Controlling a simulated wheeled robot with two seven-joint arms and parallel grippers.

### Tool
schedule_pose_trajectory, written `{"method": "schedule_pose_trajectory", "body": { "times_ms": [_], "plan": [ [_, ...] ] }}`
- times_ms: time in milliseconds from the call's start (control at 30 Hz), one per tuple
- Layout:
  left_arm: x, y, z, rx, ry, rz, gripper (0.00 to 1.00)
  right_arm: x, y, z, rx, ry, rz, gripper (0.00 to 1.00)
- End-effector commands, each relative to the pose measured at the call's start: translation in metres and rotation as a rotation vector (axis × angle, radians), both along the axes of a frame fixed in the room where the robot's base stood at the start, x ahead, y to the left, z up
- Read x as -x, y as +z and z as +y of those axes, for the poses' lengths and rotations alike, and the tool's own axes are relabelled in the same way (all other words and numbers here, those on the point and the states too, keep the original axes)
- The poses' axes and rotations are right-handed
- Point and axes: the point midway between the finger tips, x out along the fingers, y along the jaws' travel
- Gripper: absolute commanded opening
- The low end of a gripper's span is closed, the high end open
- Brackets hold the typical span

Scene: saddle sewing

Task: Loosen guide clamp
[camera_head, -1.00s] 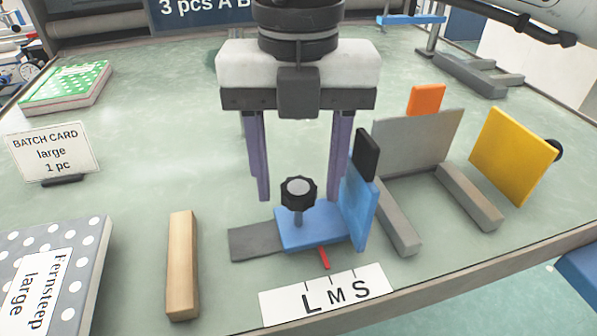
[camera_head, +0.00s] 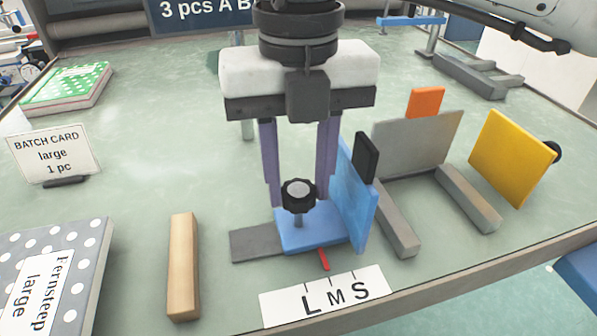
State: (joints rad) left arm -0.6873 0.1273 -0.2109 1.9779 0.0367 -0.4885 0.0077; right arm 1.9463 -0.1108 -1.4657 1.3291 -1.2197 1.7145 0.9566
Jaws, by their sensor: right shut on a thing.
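The guide is a blue block (camera_head: 305,237) with an upright blue plate (camera_head: 357,200) on its right, on a grey flat strip (camera_head: 256,244). Its clamp is a black lobed knob (camera_head: 298,187) on a short post. My right gripper (camera_head: 299,200) points down over the guide, its two purple fingers shut on the knob from both sides. The knob partly hides the fingertips. A red pointer (camera_head: 324,259) sticks out in front of the block, above the white L M S scale (camera_head: 325,297), close to the M mark. My left gripper is not in view.
A wooden bar (camera_head: 183,268) and a dotted "Fernsteep large" box (camera_head: 75,265) lie left. The batch card (camera_head: 52,153) reads large, 1 pc. Right stand a grey panel (camera_head: 415,142), an orange piece (camera_head: 425,101), a yellow panel (camera_head: 512,157) and grey bars (camera_head: 470,199).

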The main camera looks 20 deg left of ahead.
Motion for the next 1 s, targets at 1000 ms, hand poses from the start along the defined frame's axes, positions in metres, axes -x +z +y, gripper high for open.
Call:
{"method": "schedule_pose_trajectory", "body": {
  "times_ms": [1000],
  "plan": [
    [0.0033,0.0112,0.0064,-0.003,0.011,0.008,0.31,-0.0001,0.0025,0.0004,-0.002,0.958,-0.002,0.11]
  ]
}}
